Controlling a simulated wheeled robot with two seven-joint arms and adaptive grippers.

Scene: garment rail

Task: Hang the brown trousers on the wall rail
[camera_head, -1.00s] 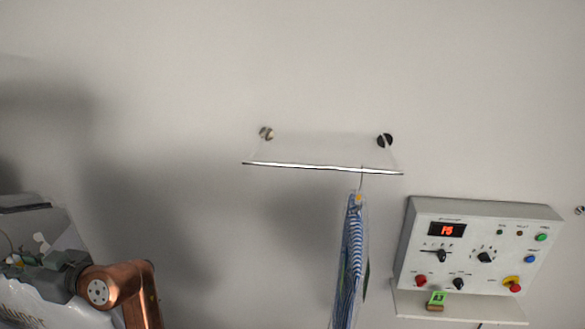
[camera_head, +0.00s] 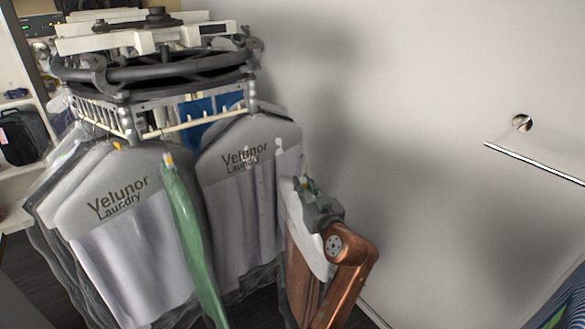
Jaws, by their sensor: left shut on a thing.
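The brown trousers (camera_head: 301,283) hang under a white and grey cover (camera_head: 308,238) at the lower middle, partly hidden by my copper-coloured arm. My left gripper (camera_head: 308,188) is shut at the top of this covered garment, apparently on its hanger; the hook itself is hard to make out. The wall rail (camera_head: 537,163) is a thin pale bar at the right, well apart from the gripper, with one round wall mount (camera_head: 522,122) in view. Its right end is cut off by the picture edge. My right gripper is not in view.
A round garment rack (camera_head: 155,75) stands at the left with several grey-covered garments (camera_head: 110,195) marked Velunor Laundry. A green garment (camera_head: 190,235) hangs at its front. A blue striped garment (camera_head: 568,305) shows at the lower right. Bare wall lies between gripper and rail.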

